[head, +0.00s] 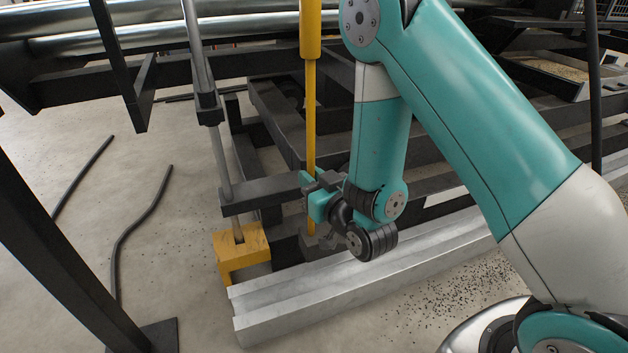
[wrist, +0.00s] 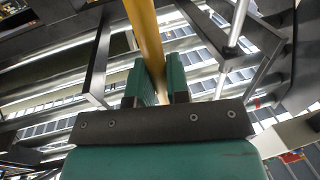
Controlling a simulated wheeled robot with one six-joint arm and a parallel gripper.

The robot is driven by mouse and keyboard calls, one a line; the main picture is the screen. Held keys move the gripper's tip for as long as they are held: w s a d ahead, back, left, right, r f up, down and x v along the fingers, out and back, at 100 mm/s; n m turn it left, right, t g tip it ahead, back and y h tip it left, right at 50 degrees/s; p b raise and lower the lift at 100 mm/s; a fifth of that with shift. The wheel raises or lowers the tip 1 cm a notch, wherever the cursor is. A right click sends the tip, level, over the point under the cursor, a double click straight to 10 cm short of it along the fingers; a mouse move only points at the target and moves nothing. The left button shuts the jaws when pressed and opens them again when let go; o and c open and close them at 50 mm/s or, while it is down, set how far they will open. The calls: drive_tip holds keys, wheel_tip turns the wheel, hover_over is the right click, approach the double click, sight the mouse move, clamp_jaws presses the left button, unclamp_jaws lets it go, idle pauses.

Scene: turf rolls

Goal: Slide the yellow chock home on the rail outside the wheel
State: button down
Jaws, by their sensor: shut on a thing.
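My gripper (head: 322,192) is shut on an upright yellow pole (head: 311,120), above the pale metal rail (head: 350,283). In the wrist view the pole (wrist: 146,40) runs up from between the teal jaws (wrist: 163,85). The pole's lower end is partly hidden by my gripper and wrist; a dark grey piece (head: 314,243) shows below, at the rail's far side. A yellow block (head: 236,243) sits left of my gripper, by the rail's left end, with a grey post standing in it. I cannot tell which yellow part is the chock. No wheel shows clearly.
A dark bar (head: 262,194) reaches from the grey post (head: 220,150) towards my gripper. Dark frame beams (head: 285,120) stand close behind. A dark post (head: 60,250) is at the left. Dark hoses (head: 135,225) lie on the floor. Floor in front of the rail is clear apart from crumbs.

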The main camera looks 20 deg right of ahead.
drive_tip(key=w+f+p, duration=0.2)
drive_tip(key=w+p, duration=0.4)
drive_tip(key=w, duration=0.7)
drive_tip(key=shift+w+d+p, duration=0.2)
drive_tip(key=shift+d+p, duration=0.1)
drive_tip(key=shift+p, duration=0.1)
idle(1.0)
drive_tip(key=d+p, duration=0.1)
drive_tip(key=p, duration=0.2)
drive_tip(key=d+p, duration=0.1)
drive_tip(key=p, duration=0.3)
drive_tip(key=shift+s+d, duration=0.1)
drive_tip(key=shift+d+f+p, duration=0.25)
drive_tip(key=shift+d+p, duration=0.25)
drive_tip(key=shift+d, duration=0.8)
